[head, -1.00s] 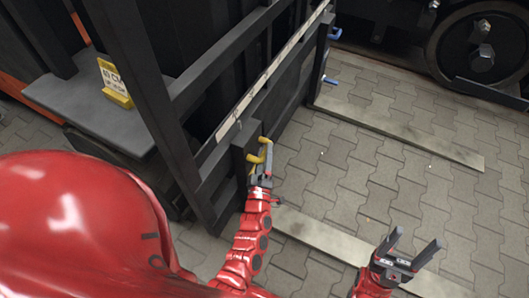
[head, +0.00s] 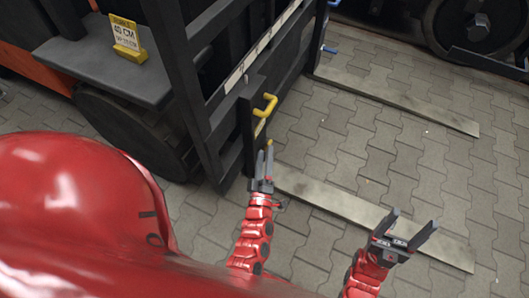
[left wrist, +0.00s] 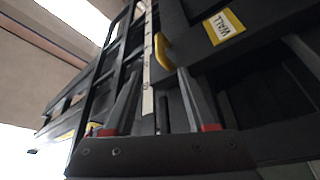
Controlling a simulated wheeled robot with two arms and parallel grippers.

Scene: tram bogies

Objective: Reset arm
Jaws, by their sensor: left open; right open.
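My left gripper (head: 264,165) is open and empty in the head view, just below and in front of a yellow handle (head: 265,105) on the dark forklift carriage. The left wrist view shows its two fingers (left wrist: 155,98) apart, with the yellow handle (left wrist: 163,50) beyond them and a yellow "WALL" label (left wrist: 223,26) to the right of the handle. My right gripper (head: 409,225) is open and empty, over the paving at the lower right. Its fingers point up and to the right in the head view.
The dark forklift frame (head: 185,75) stands close ahead on the left, with a yellow sign (head: 127,36) on its grey step. Two flat forks lie low over the paving, a near one (head: 345,212) and a far one (head: 400,100). A large wheel (head: 475,28) stands at the back right.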

